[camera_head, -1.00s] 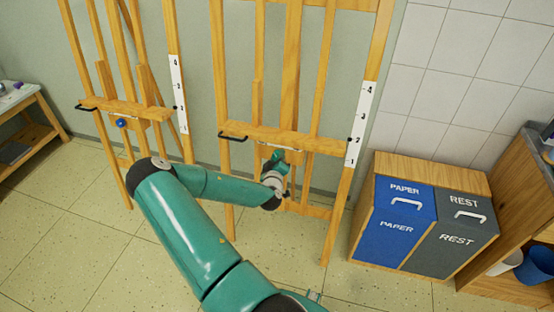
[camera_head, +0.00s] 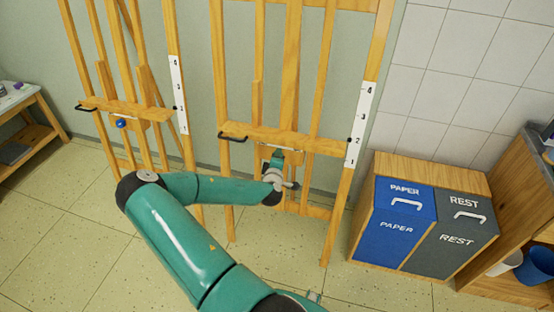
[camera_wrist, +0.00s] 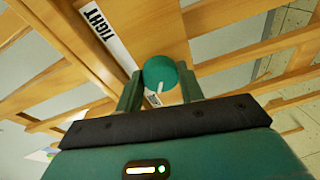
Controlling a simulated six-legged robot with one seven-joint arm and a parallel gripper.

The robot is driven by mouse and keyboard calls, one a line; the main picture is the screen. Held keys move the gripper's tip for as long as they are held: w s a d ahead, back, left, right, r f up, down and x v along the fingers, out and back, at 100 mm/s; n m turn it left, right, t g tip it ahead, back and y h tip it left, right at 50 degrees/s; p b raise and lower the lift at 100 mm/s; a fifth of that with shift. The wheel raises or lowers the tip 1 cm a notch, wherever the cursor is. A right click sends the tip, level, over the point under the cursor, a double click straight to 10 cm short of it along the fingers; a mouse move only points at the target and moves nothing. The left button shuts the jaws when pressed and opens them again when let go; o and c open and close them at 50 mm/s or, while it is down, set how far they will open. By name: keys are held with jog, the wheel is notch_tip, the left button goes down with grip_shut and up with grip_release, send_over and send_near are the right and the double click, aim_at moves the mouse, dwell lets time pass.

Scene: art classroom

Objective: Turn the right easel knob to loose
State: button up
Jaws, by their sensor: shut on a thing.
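The right easel (camera_head: 290,75) stands upright, with a wooden ledge across it. In the wrist view its knob (camera_wrist: 160,72) is round and green with a white pointer mark. A white strip reading "TIGHT" (camera_wrist: 103,25) lies beside the knob, to its upper left; the rest of the strip's lettering is not visible. My gripper (camera_wrist: 158,88) is shut on the knob, one finger on each side.
The left easel (camera_head: 140,112) carries a blue knob (camera_head: 121,123) under its ledge. Blue PAPER (camera_head: 395,225) and grey REST (camera_head: 455,240) bins stand at right, beside a wooden shelf (camera_head: 520,200). A low table (camera_head: 30,105) is at far left. Tiled floor is open between.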

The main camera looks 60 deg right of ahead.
jog(key=o, duration=1)
jog(key=v, duration=1.3)
jog(key=shift+s+a+r, duration=0.1)
jog(key=shift+a+r, duration=0.05)
jog(key=shift+a, duration=0.25)
